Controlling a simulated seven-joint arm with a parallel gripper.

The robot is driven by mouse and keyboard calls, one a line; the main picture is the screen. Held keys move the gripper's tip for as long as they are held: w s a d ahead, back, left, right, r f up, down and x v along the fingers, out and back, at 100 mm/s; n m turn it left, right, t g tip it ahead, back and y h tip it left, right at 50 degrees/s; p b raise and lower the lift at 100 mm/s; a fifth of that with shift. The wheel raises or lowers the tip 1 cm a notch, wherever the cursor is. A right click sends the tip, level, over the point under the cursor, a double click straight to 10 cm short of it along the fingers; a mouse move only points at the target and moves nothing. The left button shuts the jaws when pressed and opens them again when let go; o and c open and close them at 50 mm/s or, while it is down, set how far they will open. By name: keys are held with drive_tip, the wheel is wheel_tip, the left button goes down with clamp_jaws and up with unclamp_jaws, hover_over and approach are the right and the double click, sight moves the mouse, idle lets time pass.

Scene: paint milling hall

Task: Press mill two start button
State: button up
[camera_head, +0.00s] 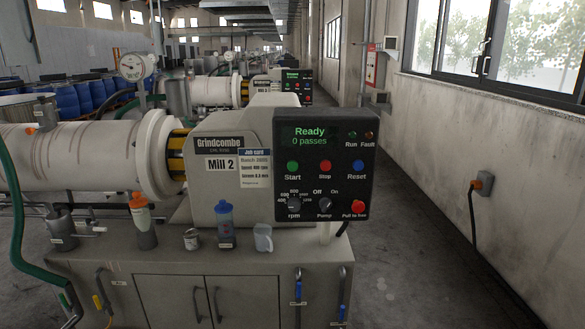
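The mill two control panel (325,165) is a dark box at the right end of the machine labelled "Mill 2" (221,164). Its green Start button (293,167) is at the left of a row, with a red Stop button (325,167) in the middle and a blue Reset button (356,167) at the right. The display (309,136) reads "Ready" and "0 passes". Below are an rpm dial (294,204), a Pump switch (325,205) and a red pull knob (358,207). Nothing covers the Start button. My gripper is not in view.
A grey cabinet (160,262) stands under the mill. Another mill's panel (297,86) is behind. Floor at right (420,270) is clear.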

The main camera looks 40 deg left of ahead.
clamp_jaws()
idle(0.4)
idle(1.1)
